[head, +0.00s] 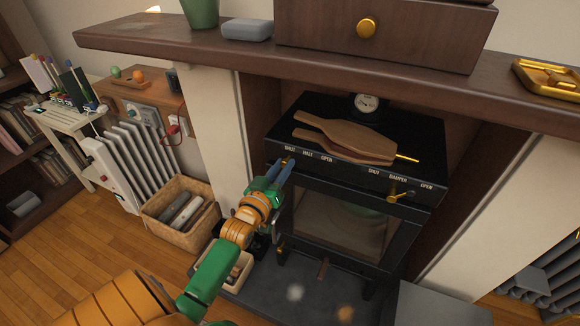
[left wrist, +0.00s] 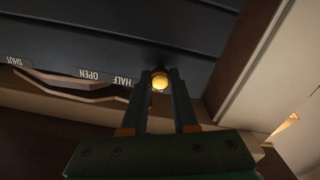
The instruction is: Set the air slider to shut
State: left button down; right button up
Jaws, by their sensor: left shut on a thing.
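The black stove (head: 300,185) stands in the fireplace, with "SHUT", "HALF" and "OPEN" lettered along its upper left front edge. The air slider's brass knob (head: 285,161) is at the left end of this row, just below "SHUT". My left gripper (head: 281,168) is shut on the knob. In the left wrist view the round knob (left wrist: 160,81) sits between the two fingertips. "HALF" and "OPEN" show upside down to its left there, and the lettering by the knob is mostly hidden by the fingers. My right gripper is not in view.
Wooden bellows (head: 345,135) lie on the stove top beside a round gauge (head: 366,103). A brass damper lever (head: 400,195) sticks out at the right front. The mantel shelf (head: 200,45) overhangs the stove. A basket (head: 180,207) stands to the left.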

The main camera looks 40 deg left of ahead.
pick_arm(q)
jog(key=c, duration=0.9)
grip_release()
jog(key=shift+c, duration=0.2)
jog(key=shift+o, duration=1.3)
jog(key=shift+a, duration=0.25)
jog(key=shift+s+d, duration=0.15)
jog(key=shift+s, duration=0.1)
jog(key=v, duration=0.6)
jog(key=shift+s, duration=0.3)
